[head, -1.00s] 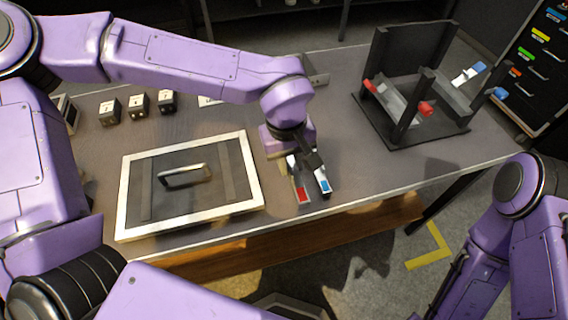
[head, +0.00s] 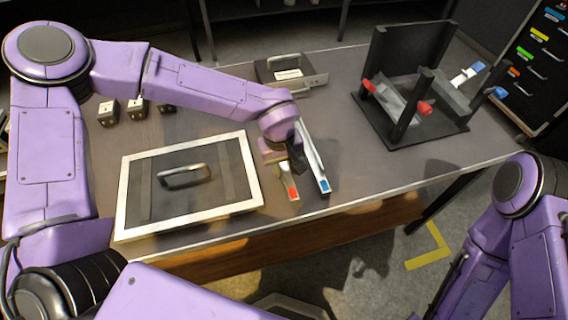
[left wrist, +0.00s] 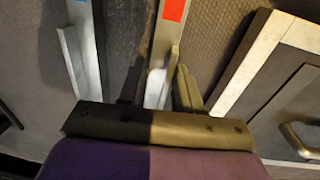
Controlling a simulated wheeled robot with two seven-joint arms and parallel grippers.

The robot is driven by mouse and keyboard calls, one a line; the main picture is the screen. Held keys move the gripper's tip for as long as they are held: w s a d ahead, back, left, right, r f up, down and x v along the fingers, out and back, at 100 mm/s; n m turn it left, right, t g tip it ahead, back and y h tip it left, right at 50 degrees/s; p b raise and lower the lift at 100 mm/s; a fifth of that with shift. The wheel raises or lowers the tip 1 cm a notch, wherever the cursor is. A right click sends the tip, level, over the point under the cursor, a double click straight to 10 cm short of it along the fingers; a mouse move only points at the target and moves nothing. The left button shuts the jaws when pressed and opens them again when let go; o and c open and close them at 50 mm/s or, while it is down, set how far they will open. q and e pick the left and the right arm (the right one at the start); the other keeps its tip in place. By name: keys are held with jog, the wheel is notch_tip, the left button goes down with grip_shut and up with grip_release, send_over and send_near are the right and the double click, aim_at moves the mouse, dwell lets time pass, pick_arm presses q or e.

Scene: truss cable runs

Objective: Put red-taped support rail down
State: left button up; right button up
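The red-taped support rail (head: 291,187) is a narrow metal channel with a red end patch, near the table's front edge. It also shows in the left wrist view (left wrist: 168,38), running between my fingers. My left gripper (head: 290,168) reaches down over its far part, one dark finger and one tan finger close along its sides, and looks shut on it. The rail is at or very near table height; contact with the table is hard to tell. A blue-taped rail (head: 317,168) lies just right of it, apart. My right gripper is not in view.
A white-framed panel with a handle (head: 135,223) lies left of the rails. A dark stand with red clamps (head: 380,134) is at the right, a grey case (head: 314,80) behind. Small dark blocks (head: 109,113) sit at back left. Table right of the blue-taped rail is clear.

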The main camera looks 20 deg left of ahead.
pick_arm(q)
jog(key=shift+o, duration=0.9)
notch_tip(320, 180, up, 12)
jog(key=shift+s+a+r+p, duration=0.2)
jog(key=shift+s+a+p, duration=0.1)
jog(key=shift+a+p, duration=0.15)
jog(key=shift+f, duration=0.1)
